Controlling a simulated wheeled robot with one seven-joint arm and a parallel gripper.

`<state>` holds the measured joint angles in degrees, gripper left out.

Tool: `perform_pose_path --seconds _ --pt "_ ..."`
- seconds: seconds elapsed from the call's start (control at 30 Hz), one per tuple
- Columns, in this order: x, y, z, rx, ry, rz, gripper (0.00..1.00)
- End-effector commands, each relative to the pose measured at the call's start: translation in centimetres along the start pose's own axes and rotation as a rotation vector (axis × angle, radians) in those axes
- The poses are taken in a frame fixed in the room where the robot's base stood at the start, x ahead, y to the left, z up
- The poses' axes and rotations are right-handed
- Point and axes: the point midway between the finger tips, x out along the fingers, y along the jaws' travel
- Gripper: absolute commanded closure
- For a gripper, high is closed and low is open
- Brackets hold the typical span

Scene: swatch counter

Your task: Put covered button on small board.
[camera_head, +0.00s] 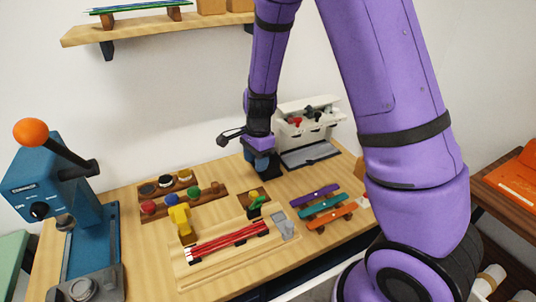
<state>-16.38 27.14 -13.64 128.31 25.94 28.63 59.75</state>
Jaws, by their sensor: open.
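Several round button-like pieces in different colours sit on a brown wooden board (212,201) left of centre. They include a red one (148,206), a blue one (171,200) and a green one (194,192). I cannot tell which of them is the covered button. A small brown board (245,194) lies right of that board, with a green item (256,201) on or in front of it. My gripper (262,173) points down behind the small board, apart from the round pieces. It is open; its fingertips are small and partly hidden, and I see nothing held.
A blue lever press (92,235) stands at left. A tray with red-and-white sticks (228,242) and a yellow block (181,222) lie in front. Purple, teal and orange strips (323,206) lie at right. A white machine (308,125) stands behind; a shelf (150,28) hangs above.

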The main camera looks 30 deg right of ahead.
Motion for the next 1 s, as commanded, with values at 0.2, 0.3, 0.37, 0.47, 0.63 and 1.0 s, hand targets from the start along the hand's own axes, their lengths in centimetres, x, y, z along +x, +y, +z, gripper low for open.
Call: perform_pose_path --seconds 0.2,0.3,0.37,0.47,0.63,1.0 --pt "-1.5 0.2 0.2 -0.037 -0.007 -0.015 0.52" --pt "-4.1 0.7 0.5 -0.108 -0.017 -0.045 0.52" --pt "-6.1 1.3 0.7 -0.169 -0.022 -0.066 0.52" --pt "-9.5 2.6 1.0 -0.281 -0.024 -0.105 0.52" --pt "-14.8 5.3 1.4 -0.472 -0.004 -0.168 0.52" --pt "-23.8 13.2 2.1 -0.874 0.128 -0.271 0.52"
